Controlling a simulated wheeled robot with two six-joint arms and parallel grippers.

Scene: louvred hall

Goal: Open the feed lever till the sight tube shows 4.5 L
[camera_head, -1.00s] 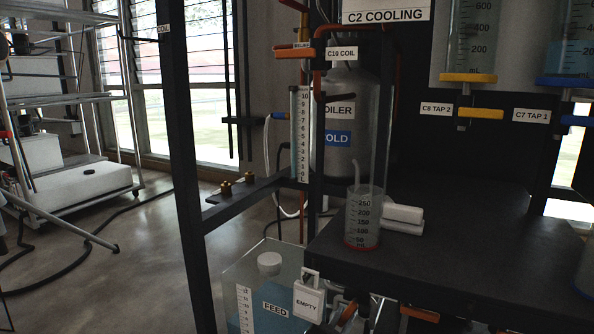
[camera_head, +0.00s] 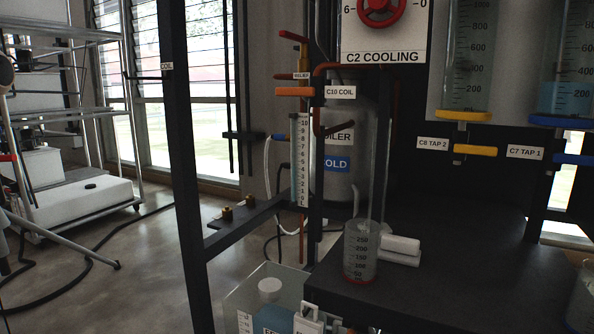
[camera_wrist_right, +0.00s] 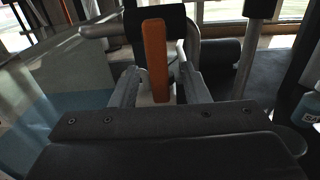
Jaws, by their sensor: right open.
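The sight tube (camera_head: 300,160) is upright at centre in the head view, with a white 1 to 10 scale; its liquid level is too small to read. The feed tank (camera_head: 250,297), clear with blue liquid, is cut off at the bottom edge; its label is barely in view. In the right wrist view an orange lever (camera_wrist_right: 156,60) stands upright. My right gripper (camera_wrist_right: 158,88) is open, with one finger on each side of the lever; I cannot tell whether either touches it. My left gripper is in neither view.
A dark bench (camera_head: 440,275) fills the lower right and carries a measuring beaker (camera_head: 361,250). A dark post (camera_head: 182,180) stands left of the tube. A red wheel (camera_head: 380,8) sits above the cooling label. Yellow (camera_head: 475,150) and blue (camera_head: 572,159) tap levers are at right.

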